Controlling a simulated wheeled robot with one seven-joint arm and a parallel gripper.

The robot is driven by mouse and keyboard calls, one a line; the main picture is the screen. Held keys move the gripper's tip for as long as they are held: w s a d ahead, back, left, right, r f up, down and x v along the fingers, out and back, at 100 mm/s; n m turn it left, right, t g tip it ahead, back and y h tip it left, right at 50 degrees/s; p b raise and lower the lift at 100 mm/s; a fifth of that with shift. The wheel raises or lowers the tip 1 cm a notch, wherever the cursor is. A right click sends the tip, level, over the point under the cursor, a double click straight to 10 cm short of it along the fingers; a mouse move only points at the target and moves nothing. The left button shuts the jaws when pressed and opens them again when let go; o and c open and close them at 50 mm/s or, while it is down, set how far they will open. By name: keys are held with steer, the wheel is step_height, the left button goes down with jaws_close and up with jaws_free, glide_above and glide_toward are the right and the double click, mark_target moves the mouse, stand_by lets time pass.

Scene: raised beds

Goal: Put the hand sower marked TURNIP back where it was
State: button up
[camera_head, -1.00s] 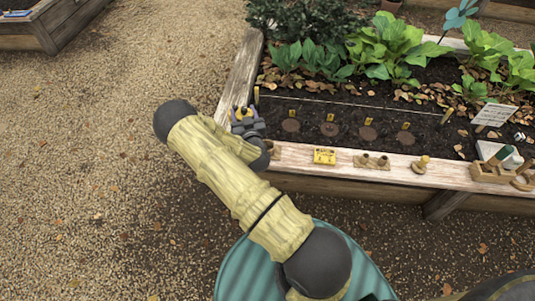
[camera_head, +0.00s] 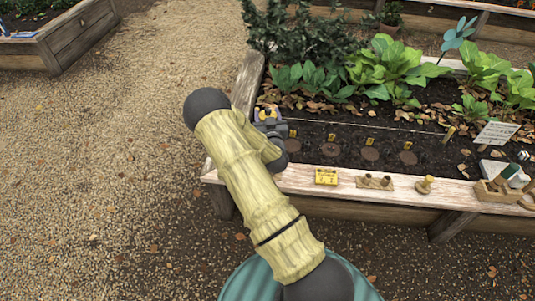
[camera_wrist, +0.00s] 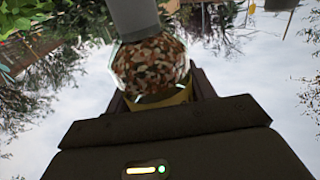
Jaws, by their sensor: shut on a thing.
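In the wrist view, my gripper (camera_wrist: 160,100) is shut on a hand sower (camera_wrist: 150,68), a clear faceted bulb full of mixed brown and pale seeds. It has a grey cylindrical end and a yellow band at the jaws. No TURNIP marking can be read. In the head view, my gripper (camera_head: 268,118) is over the left end of the raised bed (camera_head: 310,185), and a small grey and yellow part shows at it. My arm hides part of the bed's near left corner. Whether the sower touches the soil cannot be told.
Along the near ledge stand a yellow block (camera_head: 326,176), a wooden two-cup holder (camera_head: 375,182), a wooden knob-like piece (camera_head: 425,185) and a wooden tray (camera_head: 498,192). Several round soil patches with yellow markers lie behind. Leafy plants (camera_head: 395,70) fill the back. A white sign (camera_head: 496,133) stands right.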

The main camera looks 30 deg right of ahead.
step_height(320, 180, down, 5)
steer(key=shift+w+a+b, duration=0.1)
steer(key=shift+b, duration=0.25)
steer(key=shift+s+f, duration=0.15)
steer(key=shift+s, duration=0.05)
steer(key=shift+w+f+b, duration=0.1)
steer(key=shift+f+b, duration=0.3)
steer(key=shift+f, duration=1.45)
steer(key=o, duration=1)
